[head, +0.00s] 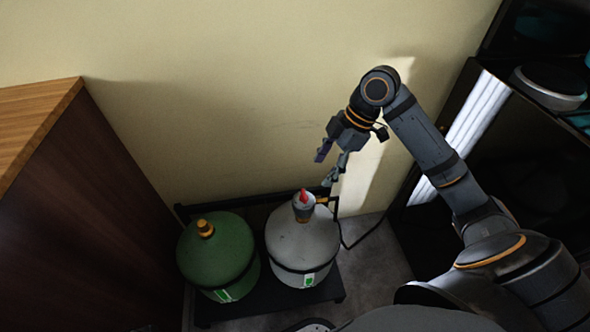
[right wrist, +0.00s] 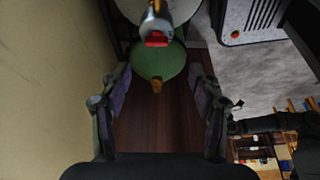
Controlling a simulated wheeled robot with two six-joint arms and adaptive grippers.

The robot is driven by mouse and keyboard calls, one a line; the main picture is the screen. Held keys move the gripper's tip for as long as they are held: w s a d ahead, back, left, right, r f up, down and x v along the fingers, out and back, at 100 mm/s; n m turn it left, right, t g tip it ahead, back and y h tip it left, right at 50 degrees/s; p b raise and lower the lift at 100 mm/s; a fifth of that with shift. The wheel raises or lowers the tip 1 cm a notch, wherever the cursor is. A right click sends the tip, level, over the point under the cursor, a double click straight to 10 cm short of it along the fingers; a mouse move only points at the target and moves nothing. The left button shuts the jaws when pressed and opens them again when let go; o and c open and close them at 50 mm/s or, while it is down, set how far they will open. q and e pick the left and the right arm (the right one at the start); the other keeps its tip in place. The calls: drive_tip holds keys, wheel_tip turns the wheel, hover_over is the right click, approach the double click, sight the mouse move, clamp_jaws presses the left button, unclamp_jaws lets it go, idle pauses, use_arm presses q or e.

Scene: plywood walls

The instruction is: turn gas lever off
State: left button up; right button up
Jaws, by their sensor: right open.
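The red gas lever (head: 303,195) sits on top of the valve of the light grey gas cylinder (head: 296,246). In the right wrist view the lever (right wrist: 157,40) shows beyond the fingers, near the top of the picture. My right gripper (head: 328,164) is open and empty, held above the grey cylinder and a little to the right of the lever, apart from it. Its two fingers (right wrist: 162,80) stand wide apart in the right wrist view. My left gripper is not in view.
A green gas cylinder (head: 214,262) with an orange valve stands left of the grey one. Both are on a dark rack (head: 285,298) by the yellowish wall (head: 240,95). A brown wooden cabinet (head: 75,220) stands left; dark shelving (head: 452,110) is right.

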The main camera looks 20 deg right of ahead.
sight(304, 194)
drive_tip(key=b+x, duration=0.1)
drive_tip(key=x, duration=0.2)
drive_tip(key=b+x, duration=0.1)
drive_tip(key=x, duration=0.3)
drive_tip(key=b+x, duration=0.2)
drive_tip(key=x, duration=0.1)
drive_tip(key=shift+w+a+f, duration=0.15)
drive_tip(key=shift+w+a, duration=0.05)
drive_tip(key=shift+w, duration=0.15)
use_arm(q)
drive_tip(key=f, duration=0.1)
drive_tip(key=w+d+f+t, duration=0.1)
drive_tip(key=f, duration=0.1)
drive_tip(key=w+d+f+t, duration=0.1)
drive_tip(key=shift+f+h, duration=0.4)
use_arm(e)
drive_tip(key=shift+c, duration=0.2)
